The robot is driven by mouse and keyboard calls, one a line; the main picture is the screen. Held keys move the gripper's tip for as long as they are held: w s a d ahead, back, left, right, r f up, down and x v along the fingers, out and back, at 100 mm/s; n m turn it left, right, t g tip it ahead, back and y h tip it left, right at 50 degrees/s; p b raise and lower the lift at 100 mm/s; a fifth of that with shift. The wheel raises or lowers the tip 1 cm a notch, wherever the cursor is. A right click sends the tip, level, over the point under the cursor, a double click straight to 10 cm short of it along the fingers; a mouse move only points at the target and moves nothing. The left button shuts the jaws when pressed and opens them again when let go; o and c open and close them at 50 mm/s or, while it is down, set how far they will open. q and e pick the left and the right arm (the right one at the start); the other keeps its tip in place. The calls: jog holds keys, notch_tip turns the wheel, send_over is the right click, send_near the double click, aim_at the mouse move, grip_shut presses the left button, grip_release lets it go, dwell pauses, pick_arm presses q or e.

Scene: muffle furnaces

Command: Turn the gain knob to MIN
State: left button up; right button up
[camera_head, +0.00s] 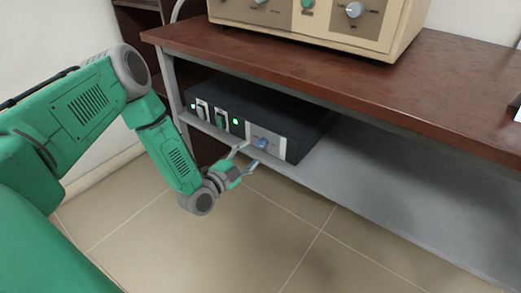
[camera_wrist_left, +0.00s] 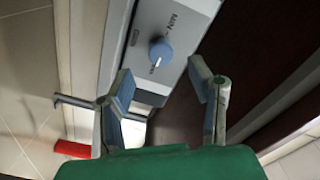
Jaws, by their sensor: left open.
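The gain knob is a blue round knob (camera_head: 262,143) on the light grey panel at the right end of the black device's front, on the lower shelf. In the left wrist view the knob (camera_wrist_left: 160,52) shows with a pale pointer mark toward its lower side, and the panel (camera_wrist_left: 178,14) carries the print MIN above it. My left gripper (camera_head: 246,157) is open just in front of the panel. In the left wrist view its two fingers (camera_wrist_left: 162,82) are spread with nothing between them, and the knob lies beyond the tips, apart from them. My right gripper is not in view.
The black device (camera_head: 270,105) has several lit green indicators and switches. The brown tabletop (camera_head: 330,75) overhangs it, with a beige instrument (camera_head: 330,20) on top. The grey lower shelf (camera_head: 370,185) is bare to the right. Tiled floor (camera_head: 180,250) lies in front.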

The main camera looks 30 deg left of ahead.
aim_at(259, 145)
pick_arm(q)
jog(key=w, duration=0.2)
jog(key=w+b, duration=0.1)
jog(key=w, duration=0.1)
jog(key=shift+w+a+f, duration=0.1)
jog(key=shift+f, duration=0.1)
jog(key=shift+w+d+r, duration=0.3)
jog(key=shift+w+d, duration=0.25)
jog(key=shift+w, duration=0.05)
jog(key=shift+a+f, duration=0.15)
jog(key=shift+a, duration=0.2)
grip_shut()
